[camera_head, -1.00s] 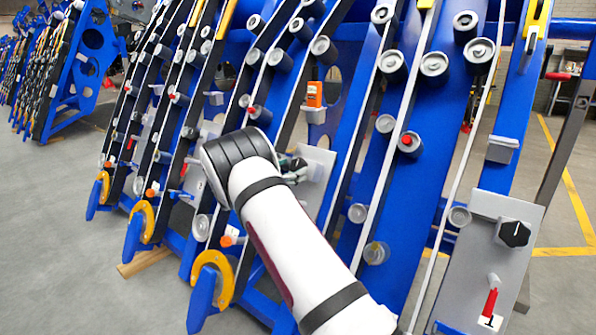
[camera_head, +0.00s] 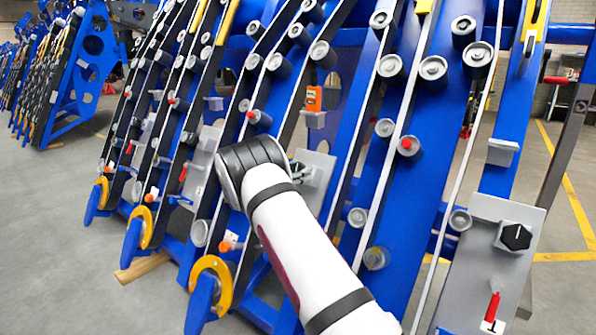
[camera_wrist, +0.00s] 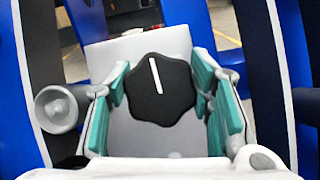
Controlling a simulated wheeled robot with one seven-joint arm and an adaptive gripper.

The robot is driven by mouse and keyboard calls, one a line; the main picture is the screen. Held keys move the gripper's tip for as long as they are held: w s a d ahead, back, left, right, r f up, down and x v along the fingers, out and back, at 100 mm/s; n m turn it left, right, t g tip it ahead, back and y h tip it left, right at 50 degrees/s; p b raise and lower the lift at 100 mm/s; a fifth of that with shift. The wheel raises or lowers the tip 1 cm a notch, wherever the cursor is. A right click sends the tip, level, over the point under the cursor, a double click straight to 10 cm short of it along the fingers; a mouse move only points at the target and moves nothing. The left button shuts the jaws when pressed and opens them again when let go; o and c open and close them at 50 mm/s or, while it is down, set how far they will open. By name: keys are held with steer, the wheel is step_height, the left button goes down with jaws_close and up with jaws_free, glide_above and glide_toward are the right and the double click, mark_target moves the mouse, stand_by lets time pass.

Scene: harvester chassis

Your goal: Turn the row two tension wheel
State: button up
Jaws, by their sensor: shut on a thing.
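The tension wheel is a black lobed knob (camera_wrist: 160,100) with a white line. It sits on a grey plate (camera_wrist: 170,45), between the teal finger pads of my gripper (camera_wrist: 162,88) in the wrist view. My gripper is shut on it. The white line points up in that view, leaning slightly left. In the head view my gripper (camera_head: 300,171) is at the grey plate (camera_head: 320,172) on the second row, and my wrist and fingers mostly hide the knob.
A nearer grey plate (camera_head: 478,265) at right carries another black knob (camera_head: 515,237), a red-handled lever (camera_head: 492,306) and a "1" label. Blue slanted frames with grey rollers stand close on both sides. An orange item (camera_head: 314,98) is above my wrist. Grey floor lies open at left.

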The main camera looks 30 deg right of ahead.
steer(key=shift+s+m+g+p, duration=0.1)
steer(key=shift+m+g+p, duration=0.2)
steer(key=shift+m+g, duration=1.15)
steer(key=shift+m+g+p, duration=0.25)
steer(key=shift+m+g, duration=0.4)
steer(key=shift+m, duration=1.5)
steer(key=shift+y, duration=0.3)
steer(key=o, duration=1.2)
steer(key=shift+c, duration=0.2)
steer(key=a+r, duration=0.1)
steer(key=a, duration=1.1)
steer(key=shift+s, duration=0.1)
